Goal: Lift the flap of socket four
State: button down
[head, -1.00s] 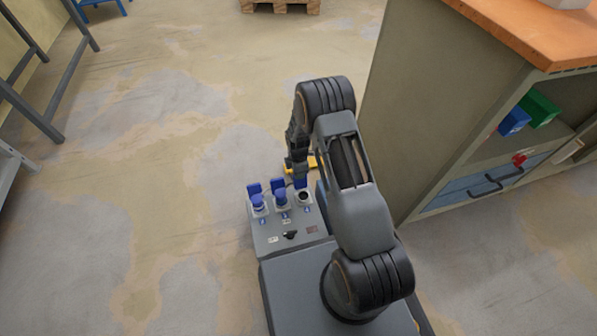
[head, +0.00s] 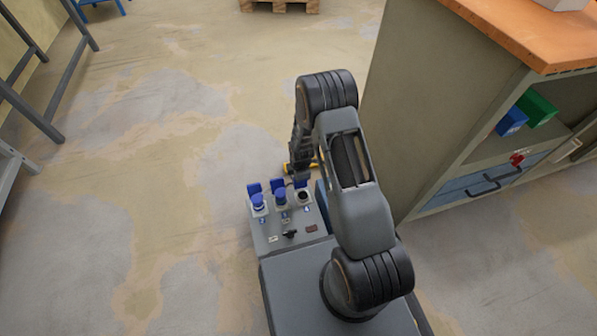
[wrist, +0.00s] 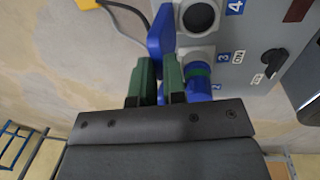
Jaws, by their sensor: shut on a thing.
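The socket box (head: 268,228) carries three sockets in a row. Socket four (head: 304,196) is at the right end; its dark hole is uncovered, and it also shows in the wrist view (wrist: 199,17). Its blue flap (wrist: 160,32) stands up beside the hole. My gripper (wrist: 158,62) has its green fingertips close together at that flap's lower edge, shut on it; the exact contact is partly hidden by the fingers. Socket three (wrist: 198,72) beside it has a blue plug in it. Another bit of blue shows between the fingers.
A black switch (head: 290,234) sits on the box front. A yellow object (wrist: 85,4) with a dark cable lies beyond the box. A cabinet (head: 440,110) with an orange top stands to the right.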

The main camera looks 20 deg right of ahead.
jog(key=shift+s, duration=0.1)
jog(key=c, duration=1.2)
grip_release()
jog(key=r+p, duration=0.2)
jog(key=r, duration=0.2)
jog(key=s+r+p, duration=0.1)
jog(key=r+p, duration=0.1)
jog(key=r, duration=0.3)
jog(key=r+p, duration=0.1)
jog(key=r, duration=0.3)
jog(key=shift+s+r+p, duration=0.35)
jog(key=shift+s+p, duration=0.05)
jog(key=s+r+m+t+p, duration=0.15)
jog(key=r+m+p, duration=0.45)
jog(key=r, duration=1)
jog(key=s+r+m+p, duration=0.1)
jog(key=s+r+p, duration=0.1)
jog(key=r+p, duration=1)
jog(key=s+r+m+p, duration=0.3)
jog(key=s+r+p, duration=0.1)
jog(key=r, duration=0.6)
jog(key=s+r+m+p, duration=0.4)
jog(key=s+r+p, duration=0.1)
jog(key=r, duration=0.6)
jog(key=s+r+m+p, duration=0.4)
jog(key=r, duration=0.6)
jog(key=shift+s+r+t, duration=0.2)
jog(key=shift+t, duration=0.15)
